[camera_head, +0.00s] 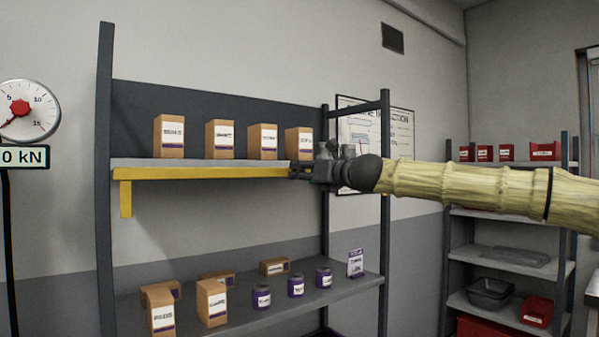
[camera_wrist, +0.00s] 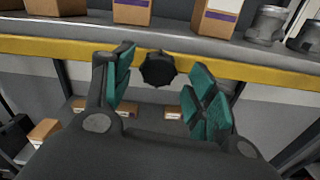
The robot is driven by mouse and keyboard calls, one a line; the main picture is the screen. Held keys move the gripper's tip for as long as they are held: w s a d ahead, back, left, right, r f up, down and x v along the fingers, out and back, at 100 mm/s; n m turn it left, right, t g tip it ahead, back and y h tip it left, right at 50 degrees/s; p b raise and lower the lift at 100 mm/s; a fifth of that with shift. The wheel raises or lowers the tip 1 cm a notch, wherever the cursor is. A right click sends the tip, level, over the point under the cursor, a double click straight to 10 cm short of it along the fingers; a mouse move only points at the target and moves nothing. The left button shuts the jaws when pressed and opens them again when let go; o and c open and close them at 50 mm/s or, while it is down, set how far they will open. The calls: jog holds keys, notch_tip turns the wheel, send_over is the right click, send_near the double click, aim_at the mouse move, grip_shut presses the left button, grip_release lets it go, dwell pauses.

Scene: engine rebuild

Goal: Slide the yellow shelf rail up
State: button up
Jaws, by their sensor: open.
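The yellow shelf rail (camera_head: 215,173) runs along the front edge of the upper shelf, with a short yellow leg hanging down at its left end. In the wrist view the yellow rail (camera_wrist: 55,48) crosses the picture, with a dark knob (camera_wrist: 158,69) on its front. My gripper (camera_head: 294,172) is at the right part of the rail in the head view and hides that end. In the wrist view my gripper (camera_wrist: 160,85) is open, its green-padded fingers on either side of the knob. I cannot tell whether they touch it.
Several cardboard boxes (camera_head: 221,139) stand on the upper shelf (camera_head: 140,162) above the rail. The lower shelf (camera_head: 340,288) holds boxes and purple jars (camera_head: 296,285). A dark shelf post (camera_head: 385,200) stands close to my arm. A force gauge (camera_head: 24,110) is at the far left.

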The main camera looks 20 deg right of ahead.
jog(key=shift+x, duration=1.6)
grip_shut()
jog(key=shift+r+p, duration=0.1)
jog(key=shift+p, duration=0.25)
